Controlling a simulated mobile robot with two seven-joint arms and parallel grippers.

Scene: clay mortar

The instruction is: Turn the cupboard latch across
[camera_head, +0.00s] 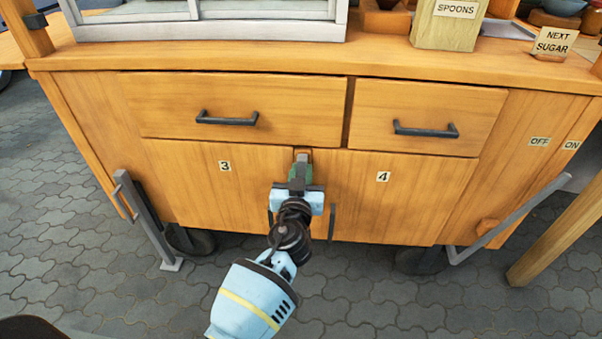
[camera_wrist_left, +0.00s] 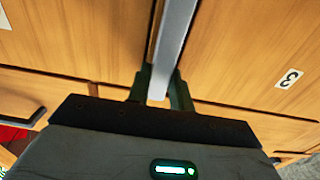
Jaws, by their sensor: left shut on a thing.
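The cupboard has two wooden doors, door 3 (camera_head: 195,185) and door 4 (camera_head: 420,195), with a narrow gap between them. My left gripper (camera_head: 301,168) is at the top of this gap, just below the drawers. In the left wrist view my left gripper (camera_wrist_left: 158,88) has its dark green fingers on either side of a grey metal bar, the latch (camera_wrist_left: 173,45), and is shut on it. The bar lies roughly in line with the door gap. In the head view my gripper hides most of the latch. My right gripper is not in view.
Two drawers with black handles (camera_head: 227,119) (camera_head: 427,131) sit above the doors. Dark door handles (camera_head: 332,222) stand close beside my left wrist. Grey metal bars (camera_head: 150,220) (camera_head: 510,218) stand at the cart's lower sides. The paved floor in front is clear.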

